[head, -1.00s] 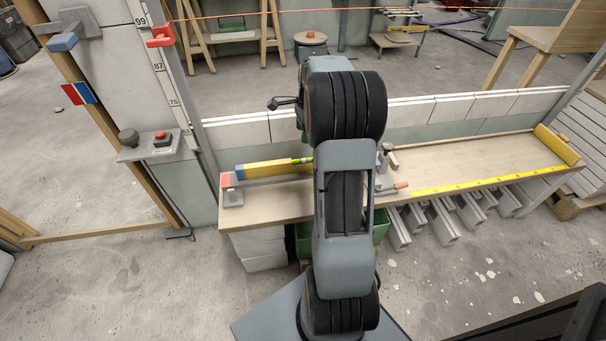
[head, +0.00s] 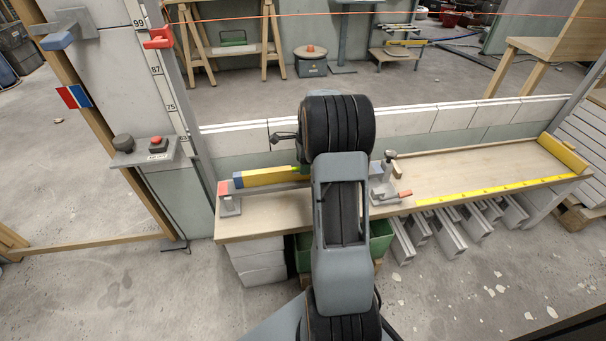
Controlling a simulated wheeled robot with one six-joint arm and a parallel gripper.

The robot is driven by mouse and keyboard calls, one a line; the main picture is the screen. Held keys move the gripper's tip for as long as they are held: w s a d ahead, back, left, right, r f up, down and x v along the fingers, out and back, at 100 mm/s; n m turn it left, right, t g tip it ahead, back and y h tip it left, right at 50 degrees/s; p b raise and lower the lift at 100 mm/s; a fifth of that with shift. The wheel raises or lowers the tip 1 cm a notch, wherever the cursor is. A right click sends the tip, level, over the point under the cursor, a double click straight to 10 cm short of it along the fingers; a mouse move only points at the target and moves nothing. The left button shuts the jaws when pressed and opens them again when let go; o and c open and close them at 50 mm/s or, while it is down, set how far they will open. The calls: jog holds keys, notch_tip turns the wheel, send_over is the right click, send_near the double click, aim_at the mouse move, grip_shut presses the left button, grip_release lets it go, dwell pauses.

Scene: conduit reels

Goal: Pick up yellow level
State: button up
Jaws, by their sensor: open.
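The yellow level (head: 270,176) lies along the left part of the wooden bench, near its back wall. It is a long yellow bar with a blue left end and a green part near my arm. Its right portion is hidden behind my arm. My arm stands upright in the middle of the head view and covers the bench behind it. A small dark part sticks out to the left of my upper arm joint, above the level; I cannot tell what it is. My gripper's jaws are hidden behind the arm, so their distance to the level does not show.
A grey stand with a red block (head: 223,188) is at the bench's left end. A clamp with a red-tipped handle (head: 388,186) is right of my arm. A yellow measuring strip (head: 480,191) runs along the front edge. The bench (head: 460,164) is clear at right.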

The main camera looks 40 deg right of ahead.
notch_tip(320, 180, down, 4)
jog(key=shift+w+a+f+b, duration=0.1)
jog(key=shift+a+b, duration=0.05)
jog(key=shift+b, duration=0.65)
grip_shut()
